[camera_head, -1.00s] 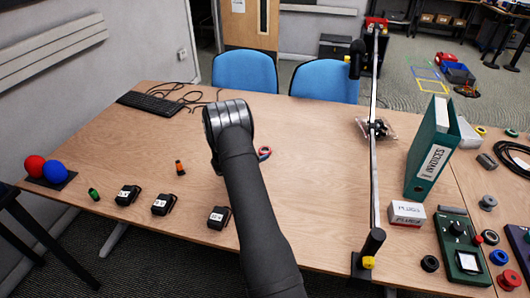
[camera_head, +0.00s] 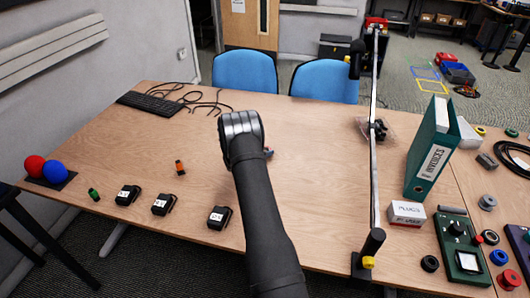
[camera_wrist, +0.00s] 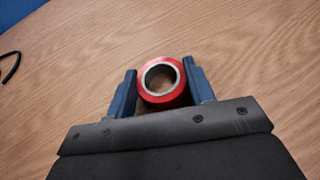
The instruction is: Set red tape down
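The red tape (camera_wrist: 143,95) is a red roll with a pale inner ring, seen in the wrist view between the two blue fingers of my gripper (camera_wrist: 160,82). The fingers sit against its left and right sides, and its hole faces the camera. The wood table shows behind it; whether the roll touches the table I cannot tell. In the head view, my arm hides nearly all of the gripper and tape; only a small bit of a finger (camera_head: 268,152) shows above the middle of the table.
The table (camera_head: 320,190) is clear around my gripper. Three black plugs (camera_head: 219,217) line the front edge. A thin upright pole (camera_head: 374,150), a teal binder (camera_head: 430,150) and a white box (camera_head: 407,213) stand on the right. A keyboard (camera_head: 150,103) and cables lie at the back left.

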